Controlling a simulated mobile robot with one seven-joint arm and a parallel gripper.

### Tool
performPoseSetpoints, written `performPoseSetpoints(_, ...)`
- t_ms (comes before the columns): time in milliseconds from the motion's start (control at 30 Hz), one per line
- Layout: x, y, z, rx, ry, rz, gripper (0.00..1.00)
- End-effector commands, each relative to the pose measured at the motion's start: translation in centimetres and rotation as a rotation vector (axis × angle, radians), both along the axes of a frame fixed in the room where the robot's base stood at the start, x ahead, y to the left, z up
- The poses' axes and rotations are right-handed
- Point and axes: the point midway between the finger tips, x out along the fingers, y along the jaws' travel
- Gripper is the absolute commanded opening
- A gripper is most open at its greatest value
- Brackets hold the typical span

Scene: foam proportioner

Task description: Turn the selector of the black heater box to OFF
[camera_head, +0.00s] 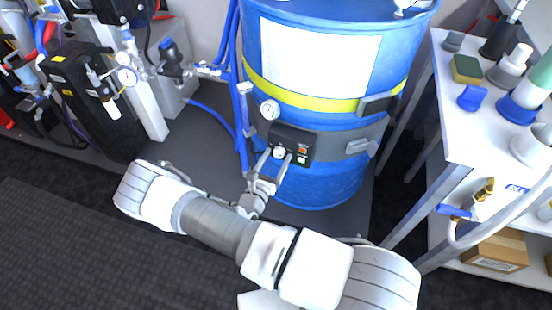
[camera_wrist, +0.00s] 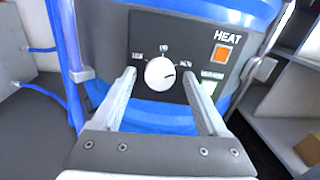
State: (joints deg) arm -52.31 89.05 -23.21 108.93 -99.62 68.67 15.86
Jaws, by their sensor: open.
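The black heater box (camera_head: 293,144) is strapped to the front of the blue drum (camera_head: 320,95). In the wrist view the box's face (camera_wrist: 190,55) shows the word HEAT, an orange square lamp (camera_wrist: 222,53), a small pale green label and a round white selector (camera_wrist: 159,73). Small marks sit left of, above and right of the selector; they are too blurred to read surely. A dark pointer mark on the selector seems to face right. My gripper (camera_wrist: 160,82) is open, with one finger on each side of the selector and apart from it. It also shows at the box in the head view (camera_head: 277,158).
Blue hoses (camera_head: 236,90) run down the drum's left side, near a pressure gauge (camera_head: 269,109). A white table (camera_head: 465,130) with bottles and a sponge stands at right. Pumps and piping stand at left. The dark floor mat in front is clear.

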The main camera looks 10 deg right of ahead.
Motion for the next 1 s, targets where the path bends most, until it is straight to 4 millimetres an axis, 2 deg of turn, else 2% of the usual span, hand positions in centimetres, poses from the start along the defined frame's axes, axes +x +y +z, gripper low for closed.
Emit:
performPoseSetpoints(67,-0.01,0.02,0.00,0.000,0.000,0.000,0.73)
performPoseSetpoints(467,-0.04,0.04,-0.01,0.000,0.000,0.000,0.01)
performPoseSetpoints(767,-0.05,0.05,0.01,-0.017,0.012,0.001,0.00)
performPoseSetpoints(1000,-0.08,0.06,0.05,-0.107,0.079,0.002,0.00)
